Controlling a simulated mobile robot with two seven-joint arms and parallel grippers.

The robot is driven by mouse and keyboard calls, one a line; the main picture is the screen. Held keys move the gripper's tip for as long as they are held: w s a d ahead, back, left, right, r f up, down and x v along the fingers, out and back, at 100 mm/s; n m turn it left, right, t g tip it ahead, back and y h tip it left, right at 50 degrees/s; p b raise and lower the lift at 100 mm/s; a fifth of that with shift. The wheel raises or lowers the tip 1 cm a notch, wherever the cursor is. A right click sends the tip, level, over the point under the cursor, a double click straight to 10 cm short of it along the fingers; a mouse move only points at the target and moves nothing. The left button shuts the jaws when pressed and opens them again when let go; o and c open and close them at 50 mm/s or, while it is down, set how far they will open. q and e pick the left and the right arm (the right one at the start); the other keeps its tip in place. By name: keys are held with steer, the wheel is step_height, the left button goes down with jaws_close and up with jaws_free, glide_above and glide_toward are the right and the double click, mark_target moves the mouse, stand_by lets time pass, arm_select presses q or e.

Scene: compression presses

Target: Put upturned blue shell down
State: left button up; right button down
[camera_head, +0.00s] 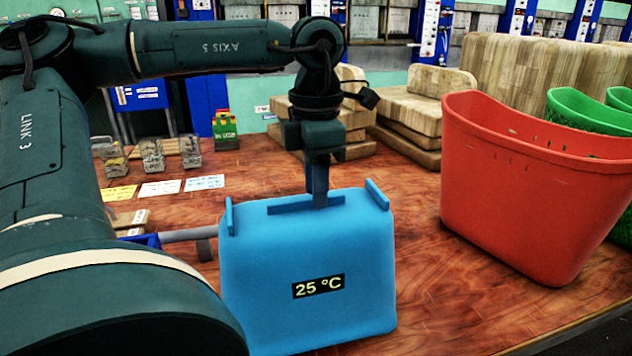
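The blue shell (308,255) stands large in the front middle of the head view, with a "25 °C" label on its near face and raised tabs along its top edge. My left gripper (319,196) points straight down at the middle of that top edge. Its fingers meet the shell at the middle tab and look closed on it. The shell looks upright and roughly level. Whether its underside touches the table cannot be told. My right gripper is not in view.
A red bin (525,190) stands to the right on the wooden table (420,285), with green baskets (590,108) beside it. Wooden blocks (412,108) are behind. Small glass jars (152,156) and paper cards (160,188) lie at left. Table between shell and bin is clear.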

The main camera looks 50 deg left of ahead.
arm_select(q)
step_height(320, 180, up, 12)
steer(key=p, duration=0.1)
stand_by(0.8)
